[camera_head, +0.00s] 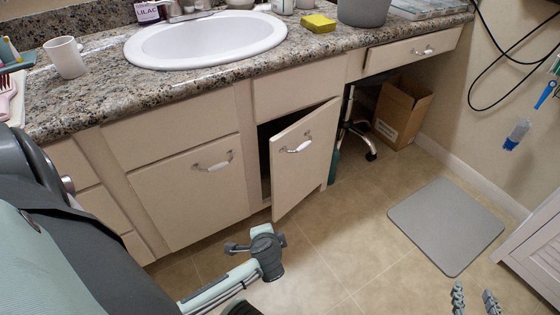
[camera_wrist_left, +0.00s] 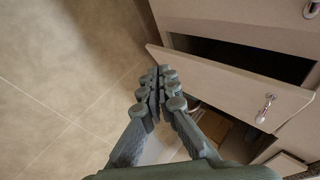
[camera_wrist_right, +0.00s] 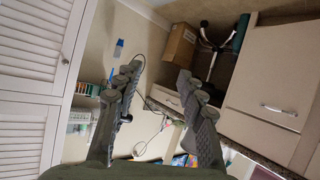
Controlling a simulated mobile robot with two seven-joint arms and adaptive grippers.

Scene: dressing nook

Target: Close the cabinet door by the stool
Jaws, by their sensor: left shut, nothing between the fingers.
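The cabinet door (camera_head: 305,155) below the counter stands partly open, with a dark gap on its left side and a white-and-metal handle (camera_head: 298,145). The wheeled stool (camera_head: 357,141) is just to its right, under the drawer. In the left wrist view the open door (camera_wrist_left: 225,82) lies beyond my left gripper (camera_wrist_left: 157,78), which is shut and empty, its fingertips by one end of the door; I cannot tell whether they touch. My right gripper (camera_head: 475,300) is open and empty at the lower right, over the floor, away from the door; it also shows in the right wrist view (camera_wrist_right: 160,74).
A closed cabinet door (camera_head: 195,185) is left of the open one. A cardboard box (camera_head: 402,110) stands by the stool. A grey mat (camera_head: 446,225) lies on the floor, and a white louvred piece (camera_head: 540,245) is at the right. Floor before the open door is mostly clear.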

